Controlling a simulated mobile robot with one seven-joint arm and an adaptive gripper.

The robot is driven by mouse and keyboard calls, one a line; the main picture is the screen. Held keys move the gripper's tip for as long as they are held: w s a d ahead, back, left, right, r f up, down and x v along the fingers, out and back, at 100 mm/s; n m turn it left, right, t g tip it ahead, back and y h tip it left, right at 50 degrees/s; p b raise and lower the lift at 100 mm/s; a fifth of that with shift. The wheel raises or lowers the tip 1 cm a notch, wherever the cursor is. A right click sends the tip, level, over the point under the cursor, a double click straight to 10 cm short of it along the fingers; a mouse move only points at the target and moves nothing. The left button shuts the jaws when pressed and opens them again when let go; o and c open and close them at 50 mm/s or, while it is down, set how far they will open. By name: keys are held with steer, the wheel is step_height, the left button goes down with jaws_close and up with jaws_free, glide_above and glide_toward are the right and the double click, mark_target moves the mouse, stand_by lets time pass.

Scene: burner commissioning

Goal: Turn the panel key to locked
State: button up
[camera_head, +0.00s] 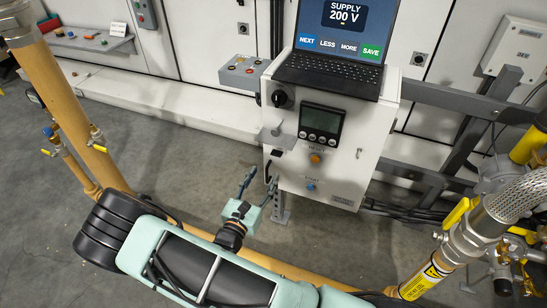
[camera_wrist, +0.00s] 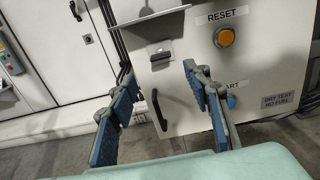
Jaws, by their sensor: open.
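The white control panel (camera_head: 345,185) stands ahead of my gripper. What looks like the panel key is a small dark piece (camera_wrist: 160,55) on a silver plate at the panel's left side, below a grey flap (camera_wrist: 150,20). A small dark piece at the same place shows in the head view (camera_head: 276,152). Its lock marking cannot be read. My gripper (camera_head: 260,180) is open and empty, in front of the panel's lower left edge. In the wrist view my gripper's (camera_wrist: 158,68) blue-padded fingers stand apart, with the key in the background just above the gap between their tips.
A black curved handle (camera_wrist: 159,110) is below the key. An orange RESET button (camera_wrist: 225,37) and a blue button (camera_wrist: 231,101) lie to the right. A black rotary knob (camera_head: 281,98) and display (camera_head: 321,122) are higher. A laptop (camera_head: 335,50) sits on top. A yellow pipe (camera_head: 75,105) rises left.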

mark_target(277, 153)
steer(key=b+x, duration=0.2)
steer(key=x, duration=0.7)
steer(key=shift+w, duration=0.35)
steer(key=shift+d, duration=0.15)
steer(key=c, duration=1.2)
steer(key=shift+o, duration=0.2)
steer(key=shift+r+n, duration=0.1)
steer(key=shift+n, duration=0.2)
steer(key=shift+n+p, duration=3.75)
steer(key=shift+n, duration=4.85)
steer(key=shift+d, duration=0.1)
